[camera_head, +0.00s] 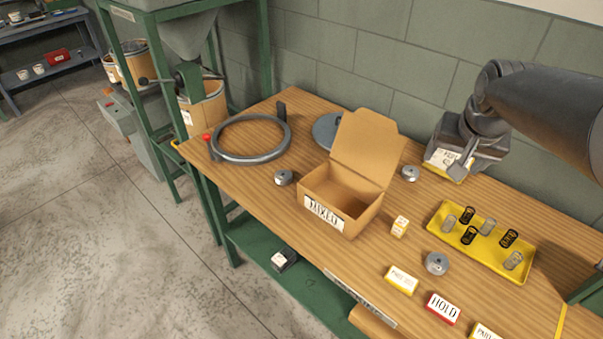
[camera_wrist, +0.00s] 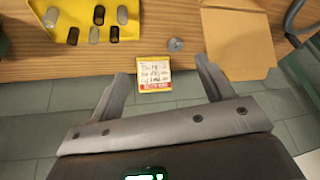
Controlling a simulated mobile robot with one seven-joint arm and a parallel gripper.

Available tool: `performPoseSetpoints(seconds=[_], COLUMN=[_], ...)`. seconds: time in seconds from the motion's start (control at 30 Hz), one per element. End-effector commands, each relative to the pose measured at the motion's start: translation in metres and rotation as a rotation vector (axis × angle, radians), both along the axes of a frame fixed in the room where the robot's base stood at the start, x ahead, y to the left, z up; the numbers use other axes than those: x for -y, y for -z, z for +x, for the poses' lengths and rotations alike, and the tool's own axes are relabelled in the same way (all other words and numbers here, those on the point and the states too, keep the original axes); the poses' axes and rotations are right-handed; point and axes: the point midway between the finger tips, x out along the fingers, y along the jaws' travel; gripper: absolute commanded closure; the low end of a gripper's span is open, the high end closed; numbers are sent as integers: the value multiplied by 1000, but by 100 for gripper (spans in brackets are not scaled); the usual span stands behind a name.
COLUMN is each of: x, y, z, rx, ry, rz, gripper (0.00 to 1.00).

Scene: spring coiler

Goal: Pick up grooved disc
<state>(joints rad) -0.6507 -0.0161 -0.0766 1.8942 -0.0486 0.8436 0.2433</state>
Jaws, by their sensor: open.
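Small grey metal discs with a centre hub lie on the wooden table: one left of the carton (camera_head: 284,177), one right of it (camera_head: 410,173), and one nearer the front (camera_head: 437,263). A larger flat grey disc (camera_head: 325,130) lies partly hidden behind the carton. I cannot tell which is the grooved disc. My gripper (camera_head: 462,161) is open and empty above the table's back right side. In the wrist view, a small disc (camera_wrist: 175,44) lies beyond the open fingers (camera_wrist: 161,70), not between them.
An open carton marked MIXED (camera_head: 325,208) stands mid-table. A yellow tray (camera_head: 436,226) holds several springs. A white-and-yellow card (camera_wrist: 153,76) is by the table's wall edge, near my gripper. A large grey ring (camera_head: 250,158) and several small labelled boxes (camera_head: 401,279) lie around.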

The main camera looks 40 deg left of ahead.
Motion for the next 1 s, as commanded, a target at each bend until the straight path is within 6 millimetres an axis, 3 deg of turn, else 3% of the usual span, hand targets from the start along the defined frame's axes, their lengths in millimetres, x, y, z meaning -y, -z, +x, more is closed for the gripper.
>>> performPoseSetpoints(seconds=[0.03,0.27,0.5,0.6,0.7,0.8,1.0], x=[-31,-157,-289,-331,-361,-377,-387], y=[8,45,99,121,138,148,162], z=[4,2,-38,-61,-80,-92,-94], rx=[-7,-14,-8,-3,2,5,6], ry=[-32,-143,-262,-303,-333,-351,-358], rz=[-6,-23,-45,-52,-58,-61,-62], gripper=[27,27,27,27,27,27,27])
